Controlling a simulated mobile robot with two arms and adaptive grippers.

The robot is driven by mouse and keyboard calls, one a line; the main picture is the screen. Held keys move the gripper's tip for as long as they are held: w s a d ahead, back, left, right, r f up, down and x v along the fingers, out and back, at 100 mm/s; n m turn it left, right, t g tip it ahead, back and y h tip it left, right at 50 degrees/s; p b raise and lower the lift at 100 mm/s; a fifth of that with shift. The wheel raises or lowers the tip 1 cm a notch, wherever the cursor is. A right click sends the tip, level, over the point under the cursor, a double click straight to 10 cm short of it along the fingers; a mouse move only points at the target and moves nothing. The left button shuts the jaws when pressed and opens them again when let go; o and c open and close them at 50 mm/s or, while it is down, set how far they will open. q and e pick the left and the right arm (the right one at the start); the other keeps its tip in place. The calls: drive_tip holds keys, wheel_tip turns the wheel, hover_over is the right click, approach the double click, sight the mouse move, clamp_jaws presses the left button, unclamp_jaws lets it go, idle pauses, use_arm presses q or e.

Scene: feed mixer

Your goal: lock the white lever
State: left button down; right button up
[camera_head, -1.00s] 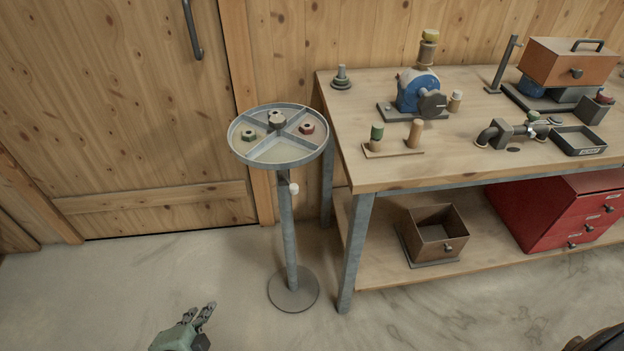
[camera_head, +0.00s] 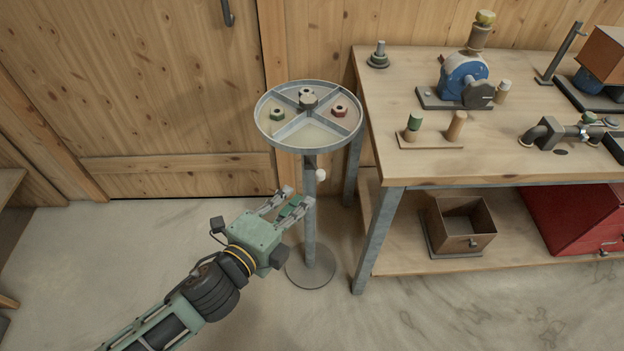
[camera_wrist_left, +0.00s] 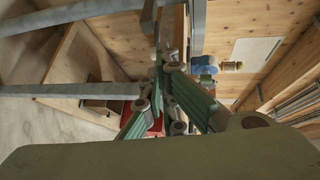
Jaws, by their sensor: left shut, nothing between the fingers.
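A small white knob-like lever (camera_head: 320,175) sticks out from the post of a round-topped stand (camera_head: 310,225), just under the tray. My left gripper (camera_head: 298,195) is beside the post, slightly below and left of the white lever, and appears apart from it. It is shut and empty. In the left wrist view the left gripper's fingers (camera_wrist_left: 172,68) come together ahead of the camera; I cannot make out the white lever there. My right gripper is not in view.
The divided round tray (camera_head: 270,142) holds a green nut (camera_head: 278,114), a red nut (camera_head: 339,111) and a dark nut (camera_head: 306,92). A workbench (camera_head: 440,168) with a blue machine (camera_head: 462,80) stands close on the right. Floor left of the stand is free.

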sight(323, 174)
use_arm(q)
drive_tip(key=x, duration=0.7)
drive_tip(key=shift+d+p, duration=0.15)
drive_tip(key=shift+p, duration=0.2)
drive_tip(key=shift+w+d+r+p, duration=0.1)
drive_tip(key=shift+d+r+p, duration=0.05)
drive_tip(key=shift+d+p, duration=0.2)
drive_tip(key=shift+w+d, duration=0.1)
drive_tip(key=shift+d, duration=0.5)
drive_tip(key=shift+a+p, duration=0.15)
drive_tip(key=shift+p, duration=0.2)
